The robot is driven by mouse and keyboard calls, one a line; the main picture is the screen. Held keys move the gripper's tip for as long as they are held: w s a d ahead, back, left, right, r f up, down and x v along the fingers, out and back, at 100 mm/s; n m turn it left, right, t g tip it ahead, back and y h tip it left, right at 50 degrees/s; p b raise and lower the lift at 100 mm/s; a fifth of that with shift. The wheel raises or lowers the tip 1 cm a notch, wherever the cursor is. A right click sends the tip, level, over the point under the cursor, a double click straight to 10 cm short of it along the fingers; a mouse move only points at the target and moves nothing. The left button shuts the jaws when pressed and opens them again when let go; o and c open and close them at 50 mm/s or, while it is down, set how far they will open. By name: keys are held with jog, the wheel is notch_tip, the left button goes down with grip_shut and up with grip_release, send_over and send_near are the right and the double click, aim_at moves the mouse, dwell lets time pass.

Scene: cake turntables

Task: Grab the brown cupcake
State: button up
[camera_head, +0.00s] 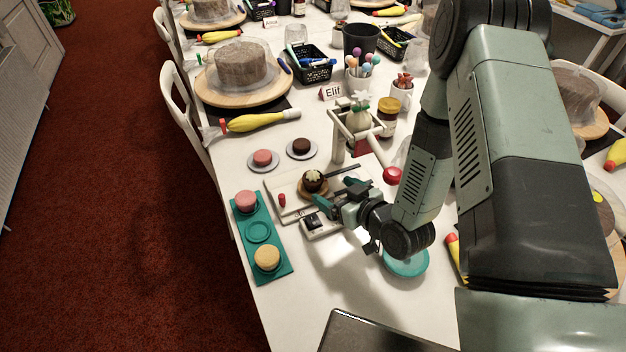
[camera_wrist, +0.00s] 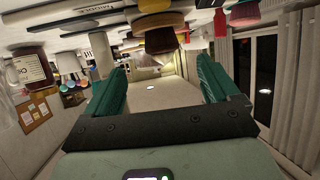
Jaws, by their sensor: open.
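In the wrist view, which looks upside down, a brown cupcake (camera_wrist: 161,40) shows beyond the open fingers (camera_wrist: 163,72), near the top of the picture. Another plain brown cake (camera_head: 301,146) sits on a small plate farther back.
A teal tray (camera_head: 277,262) at left holds a pink cake (camera_head: 246,201) and a yellow cake (camera_head: 266,257), with an empty middle spot. A pink cake (camera_head: 262,158) sits on a plate. A pale frame with a piping bag (camera_head: 357,117) stands behind my gripper.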

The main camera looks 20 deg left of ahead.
aim_at(315, 179)
jog(key=x, duration=0.9)
jog(key=shift+s+a+r, duration=0.1)
jog(key=shift+s+r, duration=0.05)
jog(key=shift+r, duration=0.05)
jog(key=c, duration=1.2)
jog(key=shift+c, duration=0.2)
jog(key=shift+r, duration=0.15)
